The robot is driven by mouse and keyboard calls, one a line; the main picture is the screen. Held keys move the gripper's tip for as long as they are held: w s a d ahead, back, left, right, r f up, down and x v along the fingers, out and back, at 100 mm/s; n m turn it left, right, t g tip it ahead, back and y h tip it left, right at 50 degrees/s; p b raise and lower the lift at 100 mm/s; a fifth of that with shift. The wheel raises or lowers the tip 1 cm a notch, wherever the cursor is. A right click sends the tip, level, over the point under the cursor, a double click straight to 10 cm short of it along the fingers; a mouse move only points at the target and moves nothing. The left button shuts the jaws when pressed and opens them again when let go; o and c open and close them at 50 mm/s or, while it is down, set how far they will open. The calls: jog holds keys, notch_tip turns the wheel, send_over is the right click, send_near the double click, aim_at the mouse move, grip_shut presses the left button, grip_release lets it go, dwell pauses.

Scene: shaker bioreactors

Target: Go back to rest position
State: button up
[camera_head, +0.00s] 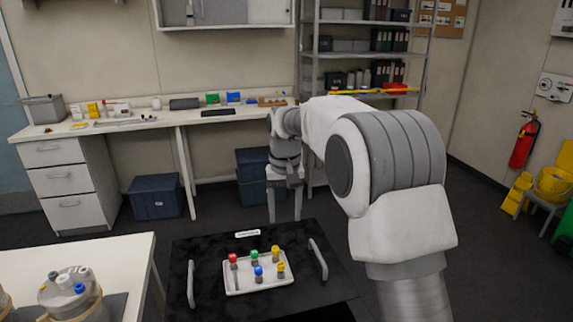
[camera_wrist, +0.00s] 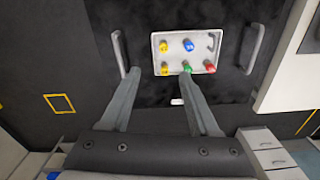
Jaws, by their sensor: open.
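My gripper (camera_head: 285,217) hangs from the arm with its fingers pointing down, just behind the black cart top (camera_head: 205,255). In the wrist view my gripper (camera_wrist: 158,73) has its two fingers spread, with nothing held between them. A white tray (camera_head: 243,284) lies on the cart top, apart from the fingers. It holds small capped vials: a red one (camera_head: 232,260), a green one (camera_head: 254,256), a blue one (camera_head: 258,273) and two yellow ones (camera_head: 276,252). The tray also shows beyond the fingers in the wrist view (camera_wrist: 175,59).
The cart has a handle on each side (camera_head: 191,284). A white table (camera_head: 75,262) with capped bottles (camera_head: 72,296) stands at the front left. A bench (camera_head: 150,124) with small items and a shelf rack (camera_head: 352,55) line the back wall. Dark bins (camera_head: 156,198) sit beneath the bench.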

jog(key=s+d+r+t, duration=0.2)
jog(key=s+d+r, duration=0.35)
jog(key=s, duration=0.25)
jog(key=s+d+r+t, duration=0.1)
jog(key=s+d+r, duration=0.45)
jog(key=s, duration=0.25)
jog(key=s+d+f+t, duration=0.1)
jog(key=s+d, duration=0.1)
jog(key=s, duration=0.6)
jog(key=s+d+f+m+t, duration=0.1)
jog(key=s+d+f, duration=0.1)
jog(key=s, duration=0.6)
jog(key=shift+d+f, duration=0.15)
jog(key=shift+d, duration=0.1)
jog(key=shift+c, duration=1)
jog(key=shift+d+m, duration=0.25)
jog(key=shift+m, duration=0.05)
